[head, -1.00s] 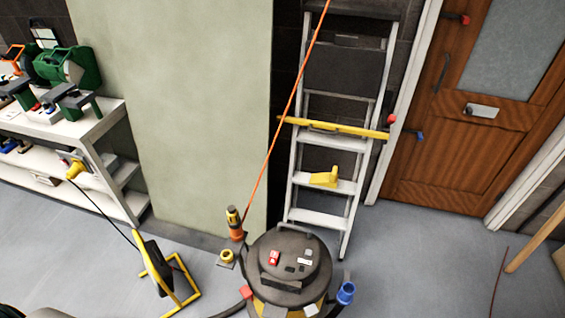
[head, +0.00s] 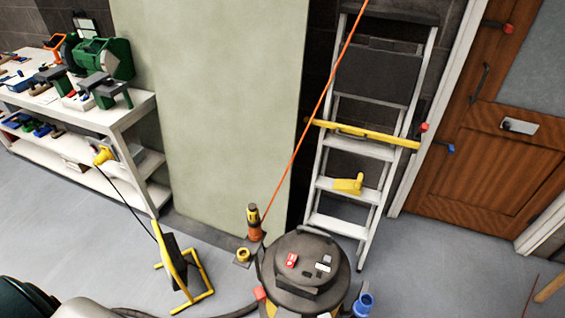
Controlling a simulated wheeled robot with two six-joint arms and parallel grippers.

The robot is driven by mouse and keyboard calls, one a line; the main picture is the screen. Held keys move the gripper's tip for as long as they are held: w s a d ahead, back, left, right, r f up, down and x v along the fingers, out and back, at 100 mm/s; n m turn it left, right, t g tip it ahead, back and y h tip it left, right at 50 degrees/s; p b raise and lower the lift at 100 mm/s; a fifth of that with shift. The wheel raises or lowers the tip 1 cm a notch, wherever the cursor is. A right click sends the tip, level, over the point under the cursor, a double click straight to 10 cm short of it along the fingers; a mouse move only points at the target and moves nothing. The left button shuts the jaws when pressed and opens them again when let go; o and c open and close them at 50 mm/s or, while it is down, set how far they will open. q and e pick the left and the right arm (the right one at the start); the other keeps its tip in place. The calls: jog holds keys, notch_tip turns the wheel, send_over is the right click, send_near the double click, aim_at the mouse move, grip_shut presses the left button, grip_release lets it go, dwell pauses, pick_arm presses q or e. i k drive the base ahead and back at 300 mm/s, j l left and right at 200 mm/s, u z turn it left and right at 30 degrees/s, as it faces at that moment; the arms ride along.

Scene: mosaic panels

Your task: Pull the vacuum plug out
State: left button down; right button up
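The vacuum (head: 308,262), a round dark drum with a red switch on top, stands at the bottom centre. A blue connector (head: 363,304) is at its right side. An orange cable (head: 312,120) runs from the top of the picture down to an upright orange and yellow piece (head: 254,222) behind the vacuum. A yellow plug-like piece (head: 102,156) sits at the shelf unit, with a black cable leading to a yellow-framed stand (head: 172,264). I cannot tell which of these is the vacuum's plug. Neither gripper is in view.
A white shelf unit (head: 135,117) with tools stands at the left. A stepladder (head: 342,224) with a yellow bar leans behind the vacuum. A wooden door (head: 470,170) is at the right. A dark hose (head: 235,312) lies on the floor. Grey floor (head: 440,270) is open at the right.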

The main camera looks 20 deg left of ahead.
aim_at(252, 211)
jog(key=i+l+u, duration=0.15)
jog(key=l+u, duration=0.3)
jog(key=l, duration=0.35)
jog(key=l+u, duration=0.5)
jog(key=l, duration=0.3)
